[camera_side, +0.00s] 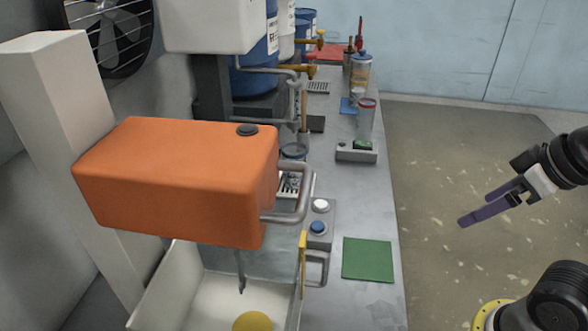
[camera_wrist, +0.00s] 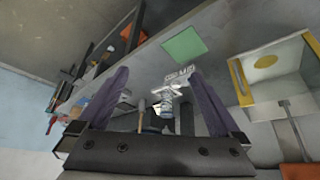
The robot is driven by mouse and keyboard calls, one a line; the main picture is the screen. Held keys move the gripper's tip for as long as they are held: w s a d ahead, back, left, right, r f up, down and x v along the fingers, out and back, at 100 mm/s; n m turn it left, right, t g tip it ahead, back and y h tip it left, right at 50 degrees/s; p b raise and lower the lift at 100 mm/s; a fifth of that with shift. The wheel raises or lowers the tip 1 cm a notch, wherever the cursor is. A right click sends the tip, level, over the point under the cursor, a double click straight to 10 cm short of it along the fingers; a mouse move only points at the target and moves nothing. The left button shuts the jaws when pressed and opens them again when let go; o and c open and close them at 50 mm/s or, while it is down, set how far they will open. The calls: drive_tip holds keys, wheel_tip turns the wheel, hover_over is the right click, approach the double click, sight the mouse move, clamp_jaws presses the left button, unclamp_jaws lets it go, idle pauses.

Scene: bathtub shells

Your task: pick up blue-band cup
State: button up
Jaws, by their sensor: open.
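My gripper (camera_side: 490,210) is open and empty, with purple fingers. It hangs over the floor to the right of the counter, well apart from the cup. In the wrist view my gripper (camera_wrist: 160,74) has both fingers spread, with clear and blue items beyond them too small to make out.
A red-rimmed clear cup (camera_side: 367,119) stands farther back on the counter (camera_side: 365,305). A green mat (camera_side: 367,260) lies near the front. The floor on the right is open.

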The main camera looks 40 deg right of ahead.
drive_tip(key=w+a+r+n+y, duration=0.2)
drive_tip(key=w+a+r+n, duration=0.1)
drive_tip(key=w+r+n, duration=0.5)
drive_tip(key=w+a+r+n+y, duration=0.1)
drive_tip(key=w+r+n, duration=0.1)
drive_tip(key=w, duration=0.5)
drive_tip(key=w+a+r+n+y, duration=0.1)
drive_tip(key=w+r, duration=0.1)
drive_tip(key=w, duration=0.6)
drive_tip(key=w+d+f+n+g+y, duration=0.1)
drive_tip(key=w+f, duration=0.3)
drive_tip(key=w, duration=0.3)
drive_tip(key=w+d+f, duration=0.2)
drive_tip(key=w+f, duration=0.1)
drive_tip(key=w, duration=0.3)
drive_tip(key=g, duration=0.1)
approach(283, 176)
drive_tip(key=shift+m, duration=0.4)
drive_tip(key=shift+w+d+x, duration=0.1)
drive_tip(key=shift+d+x, duration=0.1)
drive_tip(key=shift+x, duration=0.7)
drive_tip(key=shift+w+d+x, duration=0.1)
drive_tip(key=shift+d+x, duration=0.05)
drive_tip(key=shift+x, duration=0.75)
drive_tip(key=shift+w+d+x, duration=0.1)
drive_tip(key=shift+d+x, duration=0.1)
drive_tip(key=shift+x, duration=0.7)
drive_tip(key=shift+f, duration=0.2)
drive_tip(key=c, duration=1.4)
clamp_jaws()
